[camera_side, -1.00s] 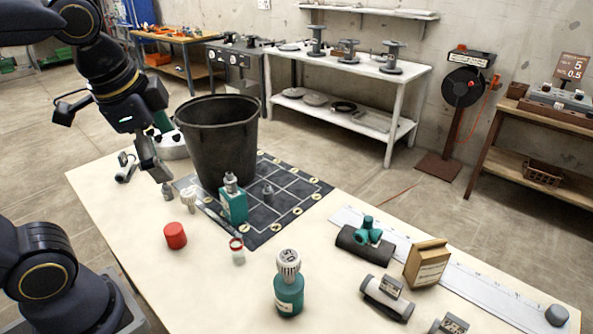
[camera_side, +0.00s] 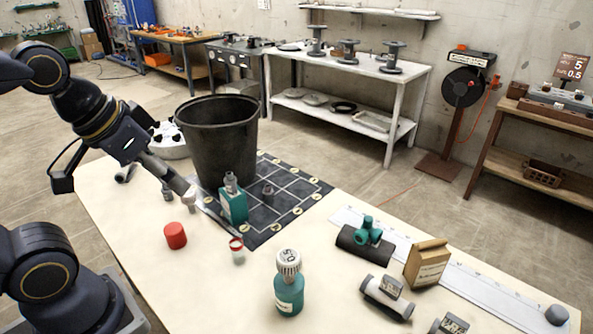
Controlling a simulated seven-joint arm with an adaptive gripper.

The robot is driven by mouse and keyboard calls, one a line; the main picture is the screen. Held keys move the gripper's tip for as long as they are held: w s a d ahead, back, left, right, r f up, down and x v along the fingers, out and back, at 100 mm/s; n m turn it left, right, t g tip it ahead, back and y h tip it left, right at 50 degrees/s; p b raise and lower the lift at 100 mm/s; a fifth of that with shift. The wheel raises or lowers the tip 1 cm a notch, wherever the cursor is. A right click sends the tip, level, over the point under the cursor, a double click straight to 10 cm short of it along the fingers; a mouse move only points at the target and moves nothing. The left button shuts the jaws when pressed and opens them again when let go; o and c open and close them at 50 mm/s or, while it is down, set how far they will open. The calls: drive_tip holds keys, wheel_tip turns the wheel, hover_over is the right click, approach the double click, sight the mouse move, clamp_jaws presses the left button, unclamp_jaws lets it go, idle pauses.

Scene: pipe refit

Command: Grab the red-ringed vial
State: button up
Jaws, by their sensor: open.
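The red-ringed vial (camera_side: 237,251) is a small clear vial with a red band near its top. It stands upright on the pale table, in front of the dark gridded mat. My gripper (camera_side: 187,190) is open and reaches down from the upper left. It is behind and to the left of the vial and apart from it. Its tips overlap a small white-topped piece in the picture, and I cannot tell whether they touch it.
A red cylinder (camera_side: 175,235) stands left of the vial. A teal bottle (camera_side: 234,206) stands behind it, and a larger teal bottle (camera_side: 288,284) is in front to the right. A black bucket (camera_side: 218,140) stands at the back. Pipe fittings and a cardboard box (camera_side: 427,263) are at right.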

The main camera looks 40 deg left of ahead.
drive_tip(key=g, duration=0.5)
hover_over(236, 240)
wheel_tip(236, 240, down, 14)
drive_tip(key=shift+g, duration=0.3)
drive_tip(key=f, duration=1.2)
drive_tip(key=shift+s+a, duration=0.15)
drive_tip(key=shift+a, duration=0.05)
drive_tip(key=shift+d+f, duration=0.15)
drive_tip(key=shift+f, duration=1.35)
drive_tip(key=shift+d+f, duration=0.15)
drive_tip(key=shift+f, duration=1.35)
drive_tip(key=c, duration=1.2)
drive_tip(key=shift+r, duration=0.2)
